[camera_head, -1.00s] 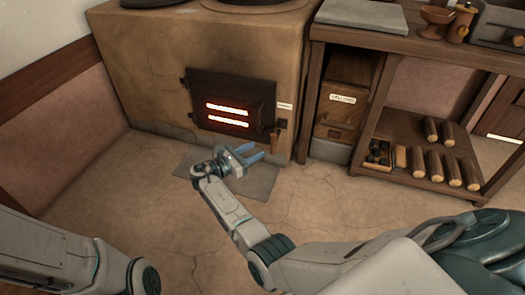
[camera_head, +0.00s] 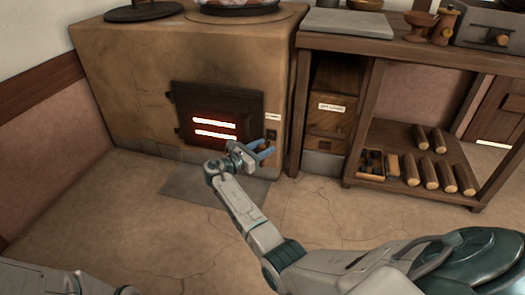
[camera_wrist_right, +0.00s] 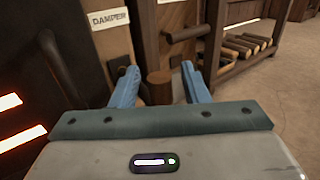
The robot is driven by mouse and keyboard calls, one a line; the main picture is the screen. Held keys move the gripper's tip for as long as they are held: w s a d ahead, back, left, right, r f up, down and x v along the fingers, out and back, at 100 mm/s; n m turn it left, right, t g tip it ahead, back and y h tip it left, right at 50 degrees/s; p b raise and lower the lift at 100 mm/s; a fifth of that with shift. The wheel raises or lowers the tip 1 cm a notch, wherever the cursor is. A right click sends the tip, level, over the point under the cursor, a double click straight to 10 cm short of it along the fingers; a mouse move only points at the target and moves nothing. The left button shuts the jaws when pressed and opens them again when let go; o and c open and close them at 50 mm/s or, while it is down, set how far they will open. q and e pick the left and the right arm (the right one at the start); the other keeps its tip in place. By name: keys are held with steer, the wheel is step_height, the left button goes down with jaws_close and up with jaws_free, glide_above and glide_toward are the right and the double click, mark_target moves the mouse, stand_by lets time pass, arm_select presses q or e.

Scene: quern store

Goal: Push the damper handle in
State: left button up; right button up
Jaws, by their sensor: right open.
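The damper handle (camera_wrist_right: 160,88) is a brown wooden piece with a round end, below a white DAMPER label (camera_wrist_right: 108,18) on the stove's side of the right wrist view. In the head view, the label (camera_head: 272,117) is small, right of the firebox door, and the handle is mostly lost near my fingers. My right gripper (camera_head: 267,148) is open, its blue fingers (camera_wrist_right: 159,70) pointing at the stove. In the wrist view the handle shows between the two fingers; I cannot tell whether they touch it. My left arm shows at the lower left; its gripper is out of view.
The clay stove (camera_head: 130,70) has a dark firebox door (camera_head: 215,108) with glowing slots, left of my right gripper. A wooden cabinet (camera_head: 330,90) and shelf (camera_head: 395,195) with several logs stand right. A wooden peg (camera_wrist_right: 188,33) projects beyond the handle. A grey floor plate (camera_head: 190,190) lies below.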

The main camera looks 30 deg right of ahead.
mark_target(268, 143)
jaws_close()
steer(key=shift+w+d, duration=1.4)
steer(key=shift+d, duration=0.2)
jaws_free()
steer(key=shift+a, duration=0.1)
